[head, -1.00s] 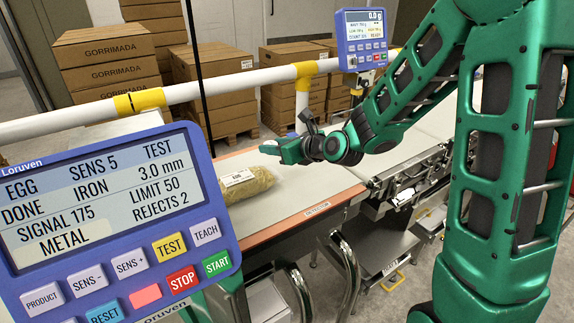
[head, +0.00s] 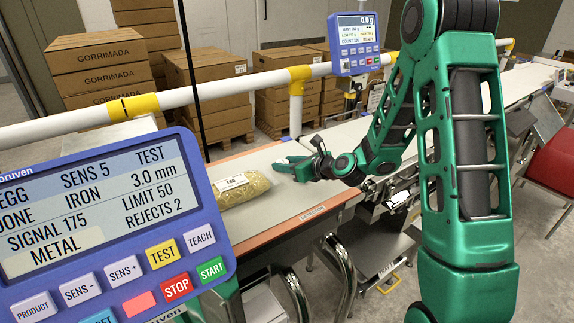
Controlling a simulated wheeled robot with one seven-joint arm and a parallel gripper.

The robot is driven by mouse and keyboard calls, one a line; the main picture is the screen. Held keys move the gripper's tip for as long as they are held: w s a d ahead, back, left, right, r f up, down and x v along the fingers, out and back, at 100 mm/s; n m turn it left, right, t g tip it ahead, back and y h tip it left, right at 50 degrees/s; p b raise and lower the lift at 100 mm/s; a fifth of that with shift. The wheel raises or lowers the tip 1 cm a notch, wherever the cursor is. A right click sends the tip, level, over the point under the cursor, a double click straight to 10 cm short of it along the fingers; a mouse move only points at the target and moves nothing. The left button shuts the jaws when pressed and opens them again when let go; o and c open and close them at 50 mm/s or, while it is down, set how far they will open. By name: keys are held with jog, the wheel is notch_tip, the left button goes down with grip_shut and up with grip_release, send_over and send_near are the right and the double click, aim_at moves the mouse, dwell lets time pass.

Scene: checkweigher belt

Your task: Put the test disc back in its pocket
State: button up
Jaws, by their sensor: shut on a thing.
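My gripper (head: 284,164) is small and far off in the head view, low over the pale belt (head: 262,215), just right of the bag's far end. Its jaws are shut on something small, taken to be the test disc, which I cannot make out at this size. A clear bag of yellowish product (head: 241,190) with a white label lies on the belt, and I cannot tell whether the gripper touches it. I cannot make out the disc's pocket. The blue panel (head: 110,240) at front left reads TEST, IRON, 3.0 mm, SIGNAL 175, METAL, REJECTS 2.
A white guard rail (head: 220,89) with yellow joints runs behind the belt. A small blue weigher display (head: 354,43) reading 0.0 g stands at its right. Stacked cartons (head: 205,95) are behind. A red chair (head: 552,165) is at right. The belt is clear in front of the bag.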

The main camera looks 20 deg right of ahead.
jog(key=o, duration=1.2)
jog(key=shift+c, duration=0.2)
jog(key=shift+r, duration=0.1)
